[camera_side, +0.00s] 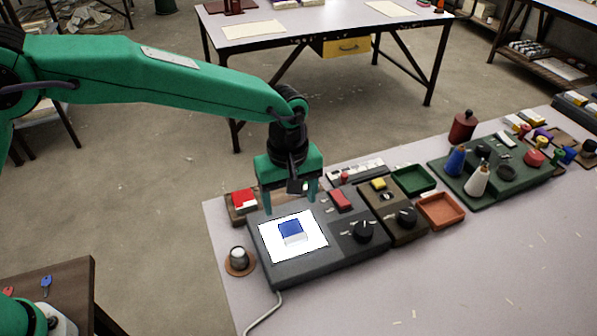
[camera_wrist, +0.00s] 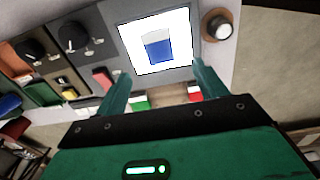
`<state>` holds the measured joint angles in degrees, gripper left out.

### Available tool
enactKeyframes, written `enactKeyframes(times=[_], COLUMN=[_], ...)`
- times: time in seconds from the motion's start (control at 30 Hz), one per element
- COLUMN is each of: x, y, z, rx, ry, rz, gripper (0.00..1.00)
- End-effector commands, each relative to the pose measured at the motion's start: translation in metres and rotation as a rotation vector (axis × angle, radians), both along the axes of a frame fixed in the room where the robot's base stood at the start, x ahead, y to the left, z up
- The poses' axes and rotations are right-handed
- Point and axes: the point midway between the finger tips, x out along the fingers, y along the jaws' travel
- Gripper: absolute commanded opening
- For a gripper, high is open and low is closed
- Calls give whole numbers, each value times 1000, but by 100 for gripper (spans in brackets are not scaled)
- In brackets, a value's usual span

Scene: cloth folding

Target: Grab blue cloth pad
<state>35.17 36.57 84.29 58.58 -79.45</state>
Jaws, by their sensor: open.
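The blue cloth pad (camera_side: 289,228) is a small blue block shape with a pale part below it. It lies on a white square panel (camera_side: 307,252) set in a dark grey device (camera_side: 325,271). In the wrist view the blue pad (camera_wrist: 158,50) shows ahead of the fingers, inside the white square (camera_wrist: 181,61). My gripper (camera_side: 289,202) is green, points down, and hangs over the back edge of the device, behind the pad in the side view. Its two fingers (camera_wrist: 161,78) are spread apart with nothing between them. I cannot tell the gap between the fingertips and the device.
A brown control box (camera_side: 384,205), green tray (camera_side: 412,179) and orange tray (camera_side: 440,210) stand to the right. The front of the table (camera_side: 430,285) is clear.

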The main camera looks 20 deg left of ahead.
Motion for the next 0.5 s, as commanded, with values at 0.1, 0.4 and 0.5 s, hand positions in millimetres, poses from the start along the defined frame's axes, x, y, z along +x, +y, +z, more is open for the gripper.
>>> enactKeyframes(times=[0.1,0.4,0.5], x=[0,-1,-1], y=[-7,-8,-8], z=[-8,-14,-23], rx=[5,6,7], ry=[8,9,10], rz=[13,17,17], gripper=[71,71,71])
